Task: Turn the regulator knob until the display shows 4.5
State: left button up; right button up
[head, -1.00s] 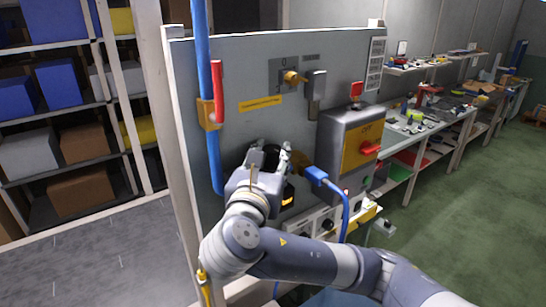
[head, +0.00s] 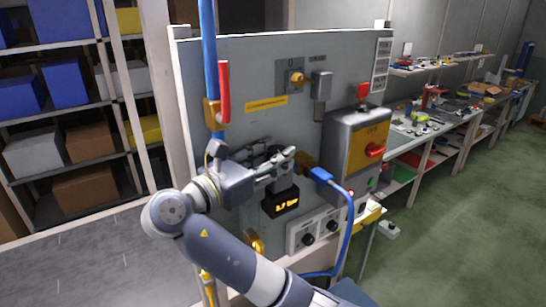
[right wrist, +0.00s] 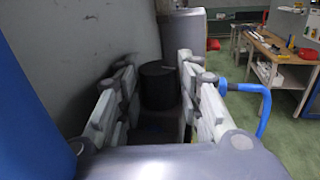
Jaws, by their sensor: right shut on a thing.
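The dark regulator knob (right wrist: 157,86) sits between the two fingers of my right gripper (right wrist: 155,110) in the right wrist view. In the head view my right gripper (head: 280,166) reaches in from the left along the grey panel and is shut on the knob, which the fingers largely hide. Below it is a small black display (head: 281,204) with glowing orange digits, too small to read. My left gripper is in neither current view.
A blue hose (head: 347,220) with a blue plug (head: 320,174) runs close right of the gripper. A vertical blue pipe with a red lever (head: 224,92) is at left. A grey box with a red switch (head: 374,150) and a panel of dark knobs (head: 318,232) are at right.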

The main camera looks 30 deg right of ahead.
jog(key=shift+r, duration=0.15)
jog(key=o, duration=1.1)
jog(key=shift+c, duration=0.2)
jog(key=shift+s+d, duration=0.15)
jog(key=shift+a, duration=0.35)
jog(key=v, duration=0.6)
jog(key=shift+a, duration=0.1)
jog(key=shift+s+a, duration=0.3)
jog(key=shift+a, duration=0.2)
